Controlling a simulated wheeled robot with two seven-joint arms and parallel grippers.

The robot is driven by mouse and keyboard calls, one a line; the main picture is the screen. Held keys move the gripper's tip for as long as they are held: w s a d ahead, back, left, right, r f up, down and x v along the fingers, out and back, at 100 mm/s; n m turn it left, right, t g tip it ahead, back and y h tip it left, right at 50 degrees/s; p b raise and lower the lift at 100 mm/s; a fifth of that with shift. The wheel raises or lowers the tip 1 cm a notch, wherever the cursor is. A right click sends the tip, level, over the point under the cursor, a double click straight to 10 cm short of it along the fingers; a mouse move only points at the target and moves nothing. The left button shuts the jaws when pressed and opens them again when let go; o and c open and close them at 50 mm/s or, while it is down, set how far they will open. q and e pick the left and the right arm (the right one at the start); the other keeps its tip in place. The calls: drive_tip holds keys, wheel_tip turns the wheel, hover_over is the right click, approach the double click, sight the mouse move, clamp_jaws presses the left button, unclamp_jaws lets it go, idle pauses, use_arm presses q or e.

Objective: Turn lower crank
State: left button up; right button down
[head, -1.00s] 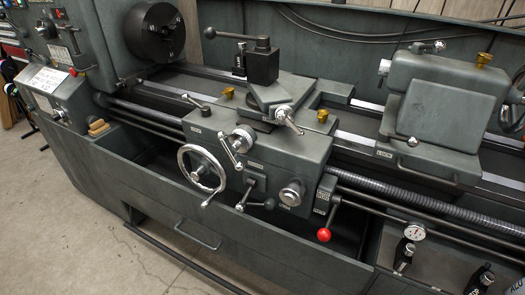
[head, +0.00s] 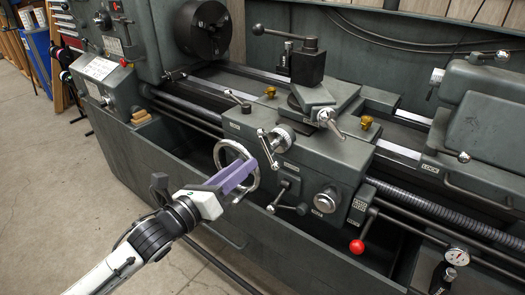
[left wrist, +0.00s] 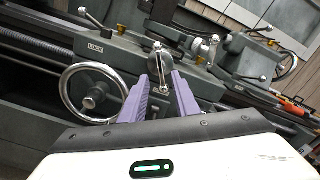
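The lathe carriage has a small silver crank (head: 268,145) with a ball-ended arm on its front face. A second, higher crank (head: 330,119) sits on the compound slide; I take the front one as the lower crank. A large spoked handwheel (head: 256,179) is below and left of it. My left gripper (head: 248,172) is in front of the handwheel in the head view, partly covering it. In the left wrist view, its purple fingers (left wrist: 159,76) are apart and empty, with a silver crank handle (left wrist: 157,57) beyond the gap. Contact is not visible. My right gripper is not in view.
A red-knobbed lever (head: 357,246) and a short black-knobbed lever (head: 283,197) stick out of the carriage front. The chuck (head: 203,27) is at the upper left and the tailstock (head: 485,110) at the right. Bare floor (head: 70,190) lies in front of the lathe.

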sight(265, 149)
use_arm(q)
drive_tip(key=x, duration=0.8)
drive_tip(key=shift+w+d, duration=0.25)
clamp_jaws()
